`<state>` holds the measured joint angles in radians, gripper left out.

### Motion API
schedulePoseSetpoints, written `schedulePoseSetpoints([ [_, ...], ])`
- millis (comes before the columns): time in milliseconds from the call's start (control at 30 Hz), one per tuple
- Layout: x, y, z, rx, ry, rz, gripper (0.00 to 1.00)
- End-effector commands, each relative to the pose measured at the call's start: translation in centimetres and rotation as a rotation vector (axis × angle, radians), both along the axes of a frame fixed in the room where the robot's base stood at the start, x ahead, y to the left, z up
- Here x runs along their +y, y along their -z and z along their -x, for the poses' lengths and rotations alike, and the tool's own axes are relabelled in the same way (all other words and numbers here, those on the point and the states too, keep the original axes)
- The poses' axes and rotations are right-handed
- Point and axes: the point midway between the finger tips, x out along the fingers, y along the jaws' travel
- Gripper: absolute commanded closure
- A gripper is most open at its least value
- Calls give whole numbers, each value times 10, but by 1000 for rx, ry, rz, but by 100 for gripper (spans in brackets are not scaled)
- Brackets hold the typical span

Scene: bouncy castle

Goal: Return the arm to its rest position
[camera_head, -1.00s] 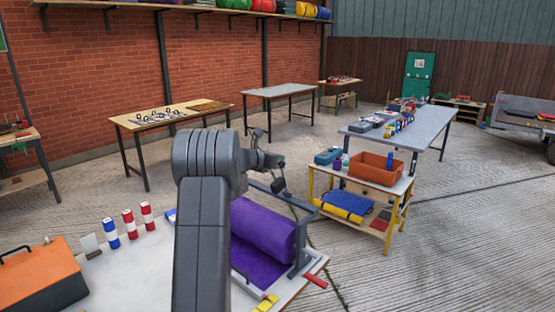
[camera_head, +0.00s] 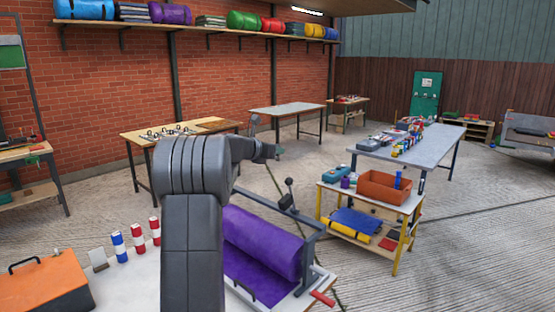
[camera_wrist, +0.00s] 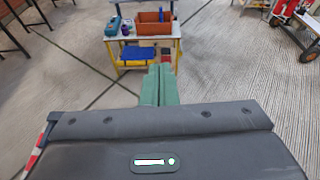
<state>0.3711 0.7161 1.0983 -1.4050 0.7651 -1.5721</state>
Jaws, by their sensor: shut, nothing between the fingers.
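My arm (camera_head: 192,230) rises in front of the head camera and bends at a thick dark joint, with its end reaching to the right above the purple roll. In the wrist view my gripper (camera_wrist: 159,86) shows as two green fingers pressed together, with nothing between them. The fingers point outward over the floor, toward the wooden trolley. No object is held.
A purple roll (camera_head: 262,242) in a metal frame lies on the near bench, beside striped cylinders (camera_head: 119,247) and an orange case (camera_head: 45,285). A trolley with an orange bin (camera_head: 384,187) stands to the right. Concrete floor is open around the trolley.

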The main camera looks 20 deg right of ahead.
Motion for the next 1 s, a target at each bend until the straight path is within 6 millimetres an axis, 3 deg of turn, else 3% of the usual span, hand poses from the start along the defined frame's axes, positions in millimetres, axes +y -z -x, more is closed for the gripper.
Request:
schedulePoseSetpoints([
  [300, 0, 0, 0, 0, 0, 0, 100],
  [467, -1, 10, 0, 2, 0, 0, 100],
  [900, -9, 90, -5, 4, 0, -1, 100],
  [1000, -19, 100, -6, 2, 2, -1, 100],
])
